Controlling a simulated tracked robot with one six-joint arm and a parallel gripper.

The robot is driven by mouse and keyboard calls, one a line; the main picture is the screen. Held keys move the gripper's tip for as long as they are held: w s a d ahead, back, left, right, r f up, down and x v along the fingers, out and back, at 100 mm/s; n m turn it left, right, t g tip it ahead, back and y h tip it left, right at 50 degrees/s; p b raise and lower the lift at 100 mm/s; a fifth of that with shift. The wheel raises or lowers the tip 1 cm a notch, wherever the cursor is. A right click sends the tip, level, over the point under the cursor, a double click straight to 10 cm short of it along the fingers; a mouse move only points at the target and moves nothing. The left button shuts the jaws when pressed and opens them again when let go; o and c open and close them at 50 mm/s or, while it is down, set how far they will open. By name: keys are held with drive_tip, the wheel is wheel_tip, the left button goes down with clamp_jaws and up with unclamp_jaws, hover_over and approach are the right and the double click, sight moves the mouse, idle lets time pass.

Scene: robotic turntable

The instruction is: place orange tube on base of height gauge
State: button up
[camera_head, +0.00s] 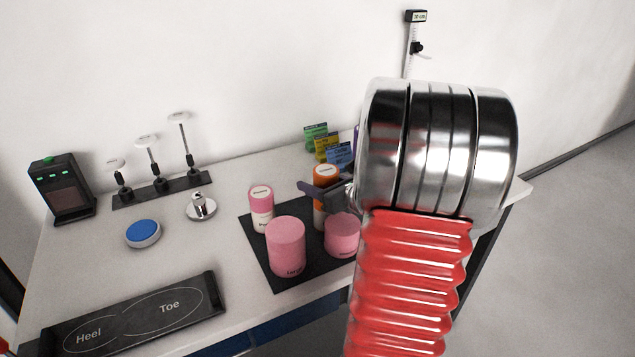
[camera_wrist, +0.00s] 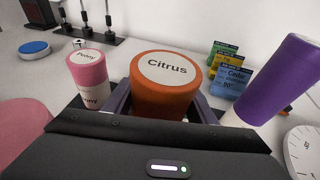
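The orange tube (camera_head: 326,172), with an orange cap, stands on a black mat (camera_head: 290,284) in the head view. In the wrist view its cap reads "Citrus" (camera_wrist: 167,70). My gripper (camera_head: 322,190) has its fingers around the tube. In the wrist view the fingers (camera_wrist: 165,108) lie close along both sides of it; I cannot tell whether they grip it. The height gauge (camera_head: 416,45) rises at the back right of the head view, with a display on top. Its base is hidden behind my arm.
A pink-capped tube (camera_head: 261,208) and two pink cylinders (camera_head: 286,246) (camera_head: 342,235) stand near the orange tube. Coloured cards (camera_head: 325,145) stand behind. A purple tube (camera_wrist: 277,82) is at right in the wrist view, near a white dial (camera_wrist: 302,150). A Heel/Toe plate (camera_head: 135,315) lies front left.

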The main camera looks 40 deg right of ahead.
drive_tip(key=o, duration=0.5)
drive_tip(key=shift+c, duration=0.2)
drive_tip(key=shift+r, duration=0.1)
drive_tip(key=v, duration=1.2)
